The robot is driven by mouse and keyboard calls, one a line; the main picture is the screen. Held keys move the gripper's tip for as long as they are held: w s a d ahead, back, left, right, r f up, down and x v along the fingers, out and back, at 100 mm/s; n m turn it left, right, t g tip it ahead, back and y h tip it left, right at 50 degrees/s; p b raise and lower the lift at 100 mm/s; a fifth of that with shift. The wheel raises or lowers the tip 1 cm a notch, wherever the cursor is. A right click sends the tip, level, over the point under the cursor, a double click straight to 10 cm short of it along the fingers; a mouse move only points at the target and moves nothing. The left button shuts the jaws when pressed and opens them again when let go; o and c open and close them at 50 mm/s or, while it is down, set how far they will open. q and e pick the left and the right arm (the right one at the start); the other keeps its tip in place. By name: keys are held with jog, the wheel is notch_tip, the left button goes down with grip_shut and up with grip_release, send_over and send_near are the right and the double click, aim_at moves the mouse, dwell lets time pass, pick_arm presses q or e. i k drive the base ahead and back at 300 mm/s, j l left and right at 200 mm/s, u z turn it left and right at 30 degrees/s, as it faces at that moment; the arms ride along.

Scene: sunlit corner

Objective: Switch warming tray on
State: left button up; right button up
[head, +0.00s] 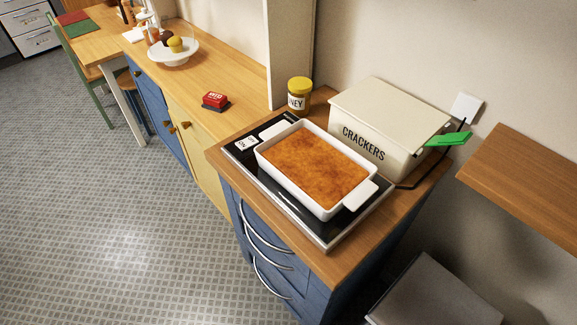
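The warming tray (329,232) is a flat black slab with a silver edge, lying on the wooden top of a blue cabinet. A white baking dish (350,210) with a browned bake (315,165) in it sits on the tray and covers most of it. A black cord (411,187) runs behind the tray towards a white wall plate (467,107). Neither of my grippers is in view.
A cream CRACKERS tin (382,120) and a yellow-lidded jar (298,95) stand behind the tray. A green flat object (447,139) juts out beside the tin. A red box (215,101) and a cake stand (174,55) are on the left counter. The patterned floor in front is clear.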

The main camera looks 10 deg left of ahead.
aim_at(250, 142)
jog(key=k+u, duration=0.1)
jog(key=k+j+z, duration=0.15)
jog(key=k+j, duration=0.2)
jog(key=k+j+z, duration=0.15)
jog(key=k+j, duration=0.15)
jog(key=k, duration=0.15)
jog(key=k+j+z, duration=0.15)
jog(key=k, duration=0.25)
jog(key=j, duration=0.1)
